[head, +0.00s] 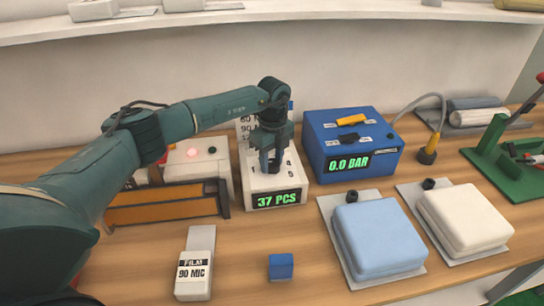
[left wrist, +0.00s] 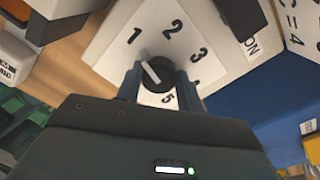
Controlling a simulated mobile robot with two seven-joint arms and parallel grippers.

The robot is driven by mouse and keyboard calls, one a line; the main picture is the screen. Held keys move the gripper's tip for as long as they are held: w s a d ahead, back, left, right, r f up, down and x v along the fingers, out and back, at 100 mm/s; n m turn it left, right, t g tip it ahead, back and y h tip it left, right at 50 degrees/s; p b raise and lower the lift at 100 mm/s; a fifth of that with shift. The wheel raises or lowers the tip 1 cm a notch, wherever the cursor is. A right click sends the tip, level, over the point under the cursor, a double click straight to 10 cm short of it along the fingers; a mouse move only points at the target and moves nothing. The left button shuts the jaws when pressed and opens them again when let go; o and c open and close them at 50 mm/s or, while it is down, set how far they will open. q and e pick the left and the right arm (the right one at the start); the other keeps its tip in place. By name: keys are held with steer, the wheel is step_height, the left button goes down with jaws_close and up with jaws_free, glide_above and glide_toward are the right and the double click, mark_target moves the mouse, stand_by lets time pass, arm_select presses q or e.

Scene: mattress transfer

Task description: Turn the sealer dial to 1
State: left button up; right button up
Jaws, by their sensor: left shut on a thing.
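The dial (left wrist: 158,76) is a dark round knob with a white pointer, on a white face marked 1 to 5. Its pointer is tilted up and left in the left wrist view, roughly toward the 1. My left gripper (left wrist: 158,88) has a finger on either side of the dial and is shut on it. In the head view, my left gripper (head: 268,165) reaches down onto the top of a white box (head: 285,200) with a green "37 PCS" display, hiding the dial there. My right gripper is not in view.
A blue box (head: 335,165) reading "0.0 BAR" stands close on the right. An orange bar unit (head: 160,212) stands on the left. A film block (head: 195,270) and small blue block (head: 281,266) lie in front. Blue (head: 380,235) and white (head: 466,215) padded blocks lie at right.

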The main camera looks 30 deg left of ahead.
mark_target(273, 161)
arm_select(q)
steer(key=shift+n, duration=0.3)
steer(key=o, duration=1)
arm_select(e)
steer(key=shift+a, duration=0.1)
arm_select(q)
step_height(273, 161, up, 13)
steer(key=shift+w+r+b, duration=0.15)
steer(key=shift+b, duration=0.7)
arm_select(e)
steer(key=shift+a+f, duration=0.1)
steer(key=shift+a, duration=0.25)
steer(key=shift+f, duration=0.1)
